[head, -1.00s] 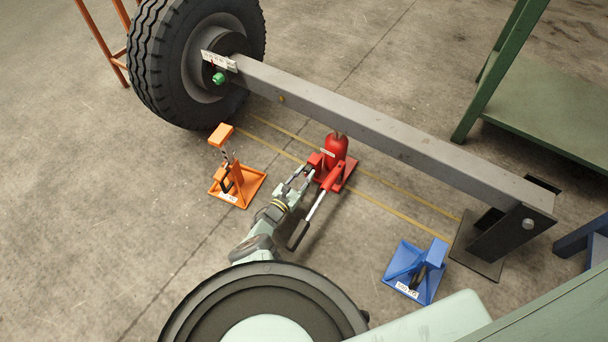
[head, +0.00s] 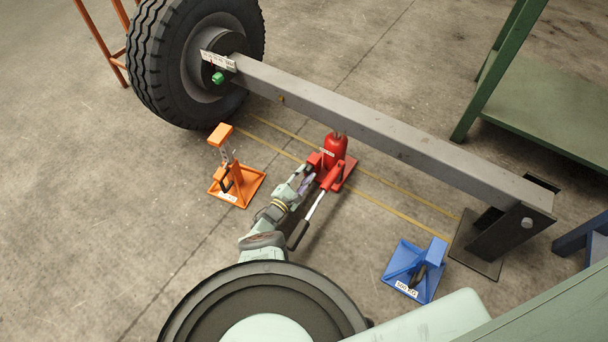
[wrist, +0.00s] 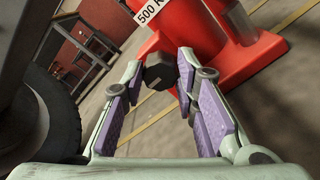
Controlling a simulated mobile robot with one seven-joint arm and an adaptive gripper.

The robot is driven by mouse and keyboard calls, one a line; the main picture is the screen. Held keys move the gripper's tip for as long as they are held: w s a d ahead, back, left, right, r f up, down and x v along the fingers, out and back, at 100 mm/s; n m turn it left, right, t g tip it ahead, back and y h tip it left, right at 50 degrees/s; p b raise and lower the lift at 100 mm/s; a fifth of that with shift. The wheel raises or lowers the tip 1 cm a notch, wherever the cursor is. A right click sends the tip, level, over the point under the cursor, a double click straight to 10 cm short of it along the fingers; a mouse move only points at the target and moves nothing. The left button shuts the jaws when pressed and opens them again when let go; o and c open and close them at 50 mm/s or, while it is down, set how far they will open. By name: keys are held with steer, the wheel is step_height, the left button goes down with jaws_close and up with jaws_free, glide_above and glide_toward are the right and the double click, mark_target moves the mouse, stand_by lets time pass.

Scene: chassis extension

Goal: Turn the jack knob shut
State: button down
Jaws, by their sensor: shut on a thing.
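The red bottle jack (head: 334,149) stands on the floor under the grey beam, its black-gripped lever sloping toward me. In the wrist view the jack's red body (wrist: 190,28) fills the top, with a white label. The dark, faceted jack knob (wrist: 159,76) sits low on the jack's near side. My gripper (head: 308,181) reaches in low from the front, beside the lever. In the wrist view its purple-padded fingers (wrist: 160,70) are shut on the knob, one on each side. The knob is too small to make out in the head view.
An orange stand (head: 236,185) is left of the jack, and a blue stand (head: 416,270) is to the right. The grey beam (head: 390,137) runs overhead from the wheel (head: 150,65) to its right support. Clear floor lies at the left.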

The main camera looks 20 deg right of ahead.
stand_by(0.5)
steer(key=c, duration=1.3)
jaws_free()
steer(key=shift+a, duration=0.15)
steer(key=shift+s+a, duration=0.25)
steer(key=shift+a, duration=0.25)
steer(key=shift+v, duration=5.35)
steer(key=shift+s+d, duration=0.15)
